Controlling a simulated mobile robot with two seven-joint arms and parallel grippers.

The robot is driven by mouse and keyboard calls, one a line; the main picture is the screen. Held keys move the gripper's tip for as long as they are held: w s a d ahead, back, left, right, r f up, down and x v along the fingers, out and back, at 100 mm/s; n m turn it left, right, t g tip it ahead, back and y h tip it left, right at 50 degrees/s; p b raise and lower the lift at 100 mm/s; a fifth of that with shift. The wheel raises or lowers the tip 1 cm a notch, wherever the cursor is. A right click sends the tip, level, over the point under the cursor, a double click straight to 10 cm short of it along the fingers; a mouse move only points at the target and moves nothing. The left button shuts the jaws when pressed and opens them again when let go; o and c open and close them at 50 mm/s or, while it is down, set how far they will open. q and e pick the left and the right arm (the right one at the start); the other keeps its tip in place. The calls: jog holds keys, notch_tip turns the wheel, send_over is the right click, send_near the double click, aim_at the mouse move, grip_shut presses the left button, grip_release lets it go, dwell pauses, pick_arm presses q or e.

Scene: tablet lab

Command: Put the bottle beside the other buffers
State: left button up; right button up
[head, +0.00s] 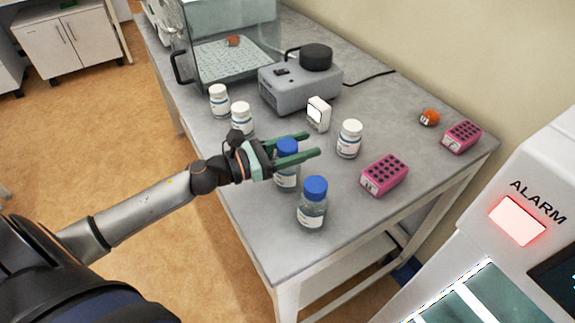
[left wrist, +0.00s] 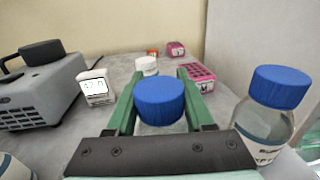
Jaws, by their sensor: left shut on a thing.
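My left gripper (head: 313,145) reaches over the table from the left and is shut on a blue-capped clear bottle (head: 287,178). In the left wrist view this bottle's blue cap (left wrist: 159,100) is between the green fingers, close to the palm. The bottle is upright; I cannot tell whether its base touches the table. A second blue-capped bottle (head: 312,212) with a white label stands just in front of it, towards the table's near edge; it also shows right of the fingers in the left wrist view (left wrist: 265,120). My right gripper is not in view.
White-capped bottles stand at the left edge (head: 219,100) and beyond the fingers (head: 349,140). A small white display (head: 318,114) and a grey device (head: 300,88) stand behind. Pink racks (head: 384,176) (head: 462,137) and an orange item (head: 429,118) are right. An alarm-marked machine (head: 535,195) stands front right.

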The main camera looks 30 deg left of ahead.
aim_at(287, 170)
pick_arm(q)
grip_shut()
jog(key=shift+r, duration=0.1)
dwell(0.4)
jog(key=shift+r, duration=0.7)
jog(key=s+a+r+p, duration=0.2)
jog(key=s+r, duration=0.9)
jog(key=s, duration=0.2)
jog(key=shift+s+a+r, duration=0.15)
jog(key=shift+s+r, duration=0.1)
jog(key=shift+s, duration=0.15)
